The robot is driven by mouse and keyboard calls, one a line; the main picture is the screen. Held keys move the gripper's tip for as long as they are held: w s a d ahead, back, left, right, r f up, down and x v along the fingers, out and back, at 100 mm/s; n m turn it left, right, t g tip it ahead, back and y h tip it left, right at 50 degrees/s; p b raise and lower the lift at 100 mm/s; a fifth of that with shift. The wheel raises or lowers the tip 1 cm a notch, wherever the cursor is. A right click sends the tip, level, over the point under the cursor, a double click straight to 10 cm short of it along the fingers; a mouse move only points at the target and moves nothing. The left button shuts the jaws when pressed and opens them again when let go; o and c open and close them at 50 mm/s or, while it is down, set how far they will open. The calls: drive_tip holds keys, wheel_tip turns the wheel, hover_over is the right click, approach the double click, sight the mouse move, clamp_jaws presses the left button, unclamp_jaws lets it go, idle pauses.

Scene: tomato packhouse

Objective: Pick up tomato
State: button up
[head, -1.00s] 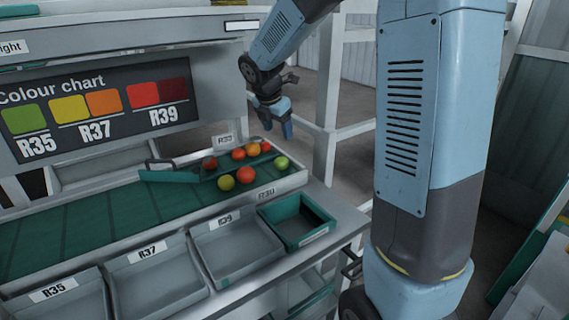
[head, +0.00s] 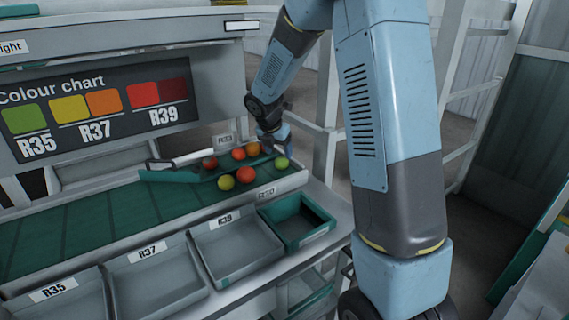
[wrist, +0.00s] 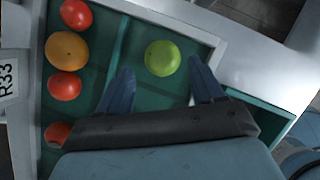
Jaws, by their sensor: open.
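Several tomatoes lie at the right end of the green belt. A green tomato (head: 282,163) is the rightmost; in the wrist view the green tomato (wrist: 162,58) sits just beyond and between my open fingertips. My gripper (head: 276,142) is above the belt end, over the tomatoes, and its blue fingers (wrist: 163,80) are spread and empty. A red tomato (head: 210,163), another red one (head: 239,154) and an orange one (head: 253,149) lie along the far side. A yellow-green tomato (head: 226,183) and an orange-red one (head: 245,174) lie nearer the front.
A white frame post (head: 324,150) stands behind the belt end.

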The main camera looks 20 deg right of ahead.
sight(280, 158)
drive_tip(key=shift+x, duration=2.55)
drive_tip(key=shift+c, duration=0.3)
drive_tip(key=c, duration=0.5)
